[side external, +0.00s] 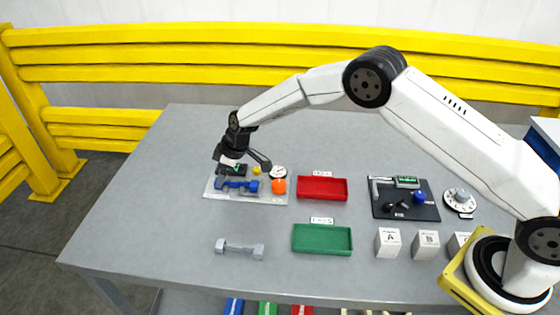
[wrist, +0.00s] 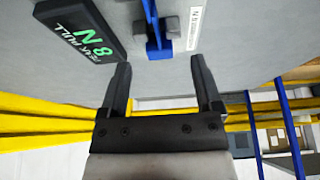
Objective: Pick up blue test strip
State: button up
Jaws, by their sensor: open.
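The blue test strip (side external: 236,184), dumbbell-shaped with wide ends, lies on a pale plate (side external: 270,198) at the left of the table. My gripper (side external: 248,163) is above the far side of the plate, close to the strip. In the wrist view, a blue piece (wrist: 158,47), apparently part of the strip, shows beyond the gap between my fingertips (wrist: 160,68). The fingers are apart with nothing between them. A grey strip of similar shape (side external: 239,249) lies nearer the front edge.
A black gauge with a green "8 N" display (wrist: 85,30) is left of the fingers. An orange knob (side external: 278,186) stands on the plate. Red (side external: 322,188) and green (side external: 322,239) trays, a dark tool board (side external: 404,211) and lettered blocks (side external: 388,243) lie to the right.

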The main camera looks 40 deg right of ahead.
aim_at(226, 184)
jog(key=shift+x, duration=1.45)
jog(key=shift+c, duration=0.2)
grip_shut()
